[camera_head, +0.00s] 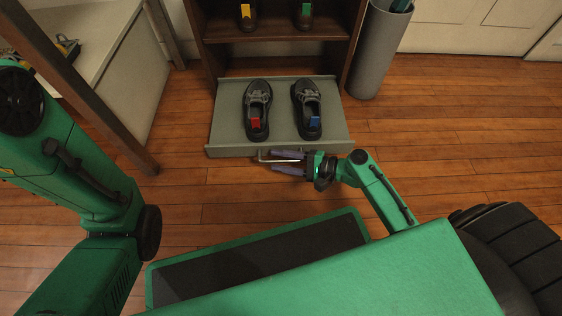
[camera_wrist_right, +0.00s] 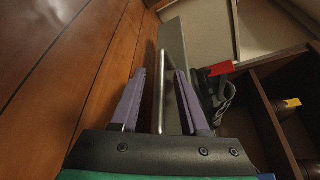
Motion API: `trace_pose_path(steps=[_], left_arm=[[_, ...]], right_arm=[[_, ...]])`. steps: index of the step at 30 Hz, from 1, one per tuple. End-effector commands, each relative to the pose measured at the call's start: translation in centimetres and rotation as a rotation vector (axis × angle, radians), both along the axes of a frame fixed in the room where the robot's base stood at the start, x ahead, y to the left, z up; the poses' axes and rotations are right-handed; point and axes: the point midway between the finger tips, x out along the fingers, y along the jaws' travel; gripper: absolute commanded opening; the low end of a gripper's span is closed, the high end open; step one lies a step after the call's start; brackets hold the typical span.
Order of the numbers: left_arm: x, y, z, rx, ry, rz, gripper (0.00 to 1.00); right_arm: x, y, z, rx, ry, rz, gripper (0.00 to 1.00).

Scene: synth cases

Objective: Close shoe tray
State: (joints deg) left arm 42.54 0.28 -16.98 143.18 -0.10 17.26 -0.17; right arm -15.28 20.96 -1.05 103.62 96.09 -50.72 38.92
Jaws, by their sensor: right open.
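The grey-green shoe tray (camera_head: 228,118) is slid out from under a dark wooden shelf in the head view. Two dark shoes stand on it, the left shoe (camera_head: 258,98) with a red tag and the right shoe (camera_head: 307,97) with a blue tag. A thin metal handle (camera_head: 264,159) is on the tray's front edge. My right gripper (camera_head: 275,161) is at the handle. In the right wrist view the handle bar (camera_wrist_right: 160,85) lies between the two open purple fingers, with gaps on both sides. My left gripper is out of view.
The dark shelf (camera_head: 278,50) holds more tagged shoes above the tray. A grey cylindrical bin (camera_head: 378,52) stands close to the shelf's right side. A dark wooden post (camera_head: 95,95) and a pale cabinet are at left. The wooden floor (camera_head: 450,120) at right is clear.

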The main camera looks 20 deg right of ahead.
Motion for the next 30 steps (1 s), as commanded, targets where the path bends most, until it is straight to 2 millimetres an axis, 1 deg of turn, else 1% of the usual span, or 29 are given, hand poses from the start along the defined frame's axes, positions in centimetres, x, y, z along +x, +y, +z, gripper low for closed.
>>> trace_pose_path(steps=[3, 4, 5, 6, 7, 30], left_arm=[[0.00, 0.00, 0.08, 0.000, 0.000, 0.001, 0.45], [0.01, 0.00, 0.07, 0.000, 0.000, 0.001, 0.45], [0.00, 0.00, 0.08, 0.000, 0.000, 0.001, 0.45], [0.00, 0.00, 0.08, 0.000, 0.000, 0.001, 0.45], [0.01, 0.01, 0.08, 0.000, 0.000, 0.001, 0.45], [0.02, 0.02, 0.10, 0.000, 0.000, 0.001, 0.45]], right_arm=[[0.00, -0.03, 0.06, 0.000, 0.000, 0.000, 0.45], [-0.01, -0.04, 0.06, 0.000, 0.000, 0.000, 0.37], [-0.01, -0.04, 0.05, -0.001, 0.000, -0.001, 0.26], [-0.01, -0.05, 0.05, -0.001, 0.000, -0.001, 0.10], [-0.02, -0.05, 0.04, -0.001, 0.000, -0.001, 0.00], [-0.03, -0.14, -0.02, -0.002, 0.001, -0.001, 0.00]])
